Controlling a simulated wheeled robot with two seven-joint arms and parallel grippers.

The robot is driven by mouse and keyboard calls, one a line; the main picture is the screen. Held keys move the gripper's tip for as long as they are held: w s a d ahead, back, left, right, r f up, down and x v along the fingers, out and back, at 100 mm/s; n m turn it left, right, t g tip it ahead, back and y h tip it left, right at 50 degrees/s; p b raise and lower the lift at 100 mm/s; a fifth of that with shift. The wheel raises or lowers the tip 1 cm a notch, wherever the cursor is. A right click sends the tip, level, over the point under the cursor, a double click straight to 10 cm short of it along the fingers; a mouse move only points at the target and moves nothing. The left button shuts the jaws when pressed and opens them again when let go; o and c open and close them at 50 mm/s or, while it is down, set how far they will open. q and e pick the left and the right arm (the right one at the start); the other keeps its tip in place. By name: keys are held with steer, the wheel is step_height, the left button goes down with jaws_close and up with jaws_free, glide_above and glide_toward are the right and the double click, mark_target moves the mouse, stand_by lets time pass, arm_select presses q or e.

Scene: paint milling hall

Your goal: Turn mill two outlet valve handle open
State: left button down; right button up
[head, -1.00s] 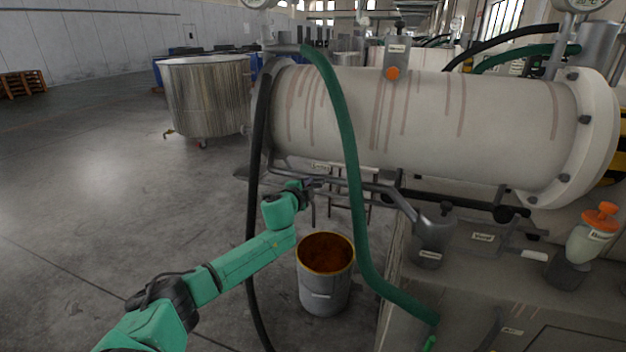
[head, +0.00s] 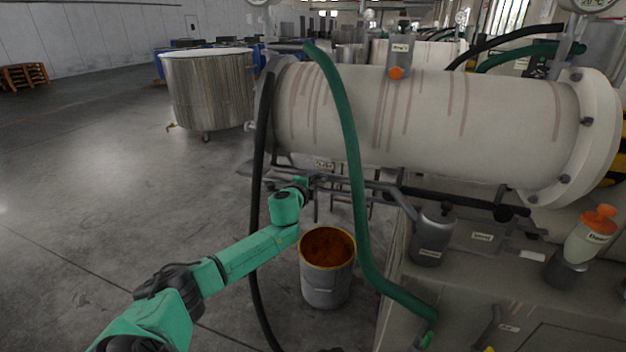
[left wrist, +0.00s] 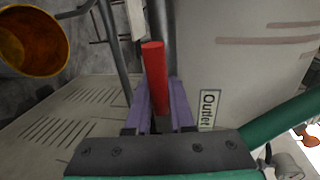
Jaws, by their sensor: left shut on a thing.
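The mill (head: 430,115), a pale horizontal cylinder with reddish streaks, fills the right half of the head view. In the left wrist view the red valve handle (left wrist: 154,72) stands between the purple fingers of my left gripper (left wrist: 158,100), which is shut on it. An "Outlet" label (left wrist: 208,110) is on the pale mill body just right of the handle. In the head view my left gripper (head: 312,181) is under the mill's left end; the handle is too small or hidden to make out there. My right gripper is not in view.
An open bucket (head: 326,286) with orange-brown contents stands on the floor below my left gripper. A green hose (head: 354,175) and a black hose (head: 257,210) hang close to it. A steel tank (head: 212,95) stands behind left. The floor at left is clear.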

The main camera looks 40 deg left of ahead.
arm_select(q)
steer(key=c, duration=0.8)
jaws_free()
steer(key=v, duration=1.4)
steer(key=shift+s+d+r+p, duration=0.15)
steer(key=shift+s+d+p, duration=0.1)
steer(key=shift+p, duration=0.2)
steer(key=shift+a, duration=0.1)
